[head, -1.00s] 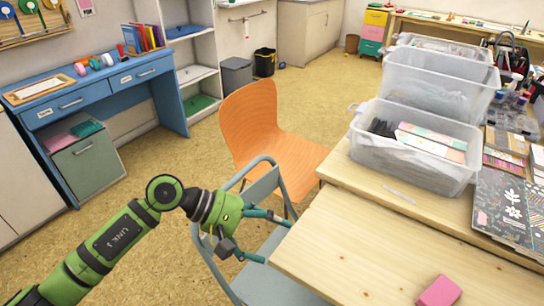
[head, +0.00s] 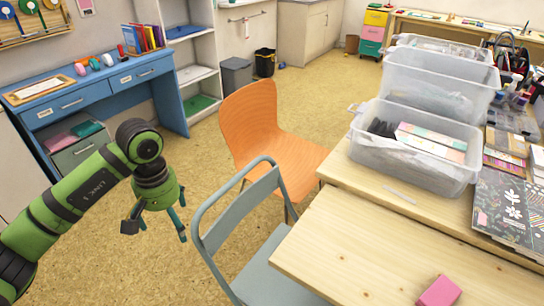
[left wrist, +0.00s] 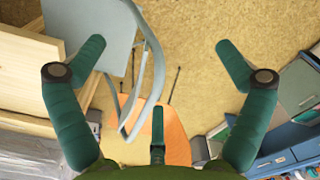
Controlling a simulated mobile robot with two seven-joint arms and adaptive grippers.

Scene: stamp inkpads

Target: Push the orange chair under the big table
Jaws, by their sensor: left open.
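The orange chair (head: 262,135) stands on the floor at the middle of the head view, its seat beside the table's left edge. The big table (head: 385,245) is light wood and fills the lower right. A grey-blue chair (head: 238,215) stands nearer, between my left gripper and the table, partly under the tabletop. My left gripper (head: 158,228) is open and empty, left of the grey chair and apart from it. In the left wrist view its fingers (left wrist: 158,55) are spread wide, with the orange chair (left wrist: 175,143) low in the middle, partly hidden. My right gripper is not in view.
Clear plastic bins (head: 415,145), booklets and a pink block (head: 439,291) lie on the table. A blue desk (head: 100,90) stands at the left wall. Dark bins (head: 237,76) stand at the back. The floor (head: 190,175) between desk and chairs is free.

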